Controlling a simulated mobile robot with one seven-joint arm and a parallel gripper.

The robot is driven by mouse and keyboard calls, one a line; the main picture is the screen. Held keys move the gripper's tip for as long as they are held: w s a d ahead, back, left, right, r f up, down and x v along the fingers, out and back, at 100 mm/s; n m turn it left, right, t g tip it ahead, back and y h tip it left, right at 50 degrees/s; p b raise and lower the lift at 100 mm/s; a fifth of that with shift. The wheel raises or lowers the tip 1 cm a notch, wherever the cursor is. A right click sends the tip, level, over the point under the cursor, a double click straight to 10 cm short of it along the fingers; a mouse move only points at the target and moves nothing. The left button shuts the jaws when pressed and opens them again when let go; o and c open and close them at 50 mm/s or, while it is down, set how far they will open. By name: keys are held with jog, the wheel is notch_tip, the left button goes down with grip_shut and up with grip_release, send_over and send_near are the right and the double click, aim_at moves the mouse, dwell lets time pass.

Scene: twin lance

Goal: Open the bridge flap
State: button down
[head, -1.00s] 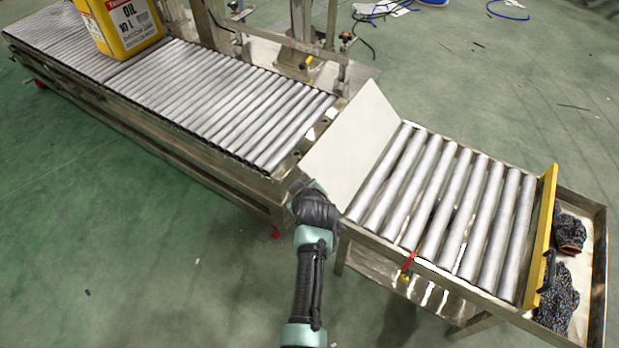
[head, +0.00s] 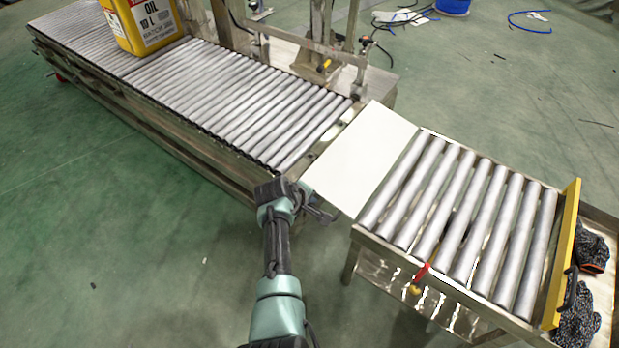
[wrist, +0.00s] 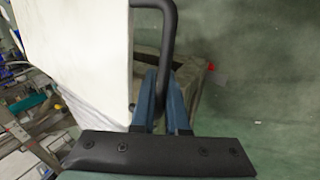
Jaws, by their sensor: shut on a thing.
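The bridge flap is a white plate (head: 362,155) hinged along the left end of the short roller table (head: 455,225). It lies nearly flat across the gap, with its left edge close to the long roller conveyor (head: 240,95). I cannot tell whether it rests on the conveyor's end. My gripper (head: 318,212) is at the flap's near left corner. In the wrist view the blue fingers (wrist: 163,95) are shut around a black bent handle (wrist: 168,40) at the edge of the white flap (wrist: 75,50).
A yellow oil jug (head: 143,22) stands on the long conveyor. A yellow stop bar (head: 566,255) with a black handle closes the short table's right end, with dark gloves (head: 577,318) beyond. A red-handled part (head: 421,272) sits on the table's near side. Green floor in front is clear.

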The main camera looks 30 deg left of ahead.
jog(key=shift+d+f, duration=0.1)
jog(key=shift+f, duration=0.05)
jog(key=c, duration=1.2)
grip_release()
jog(key=shift+r, duration=0.25)
jog(key=p+v, duration=0.9)
jog(key=v, duration=0.3)
jog(key=shift+s, duration=0.4)
jog(key=shift+c, duration=0.3)
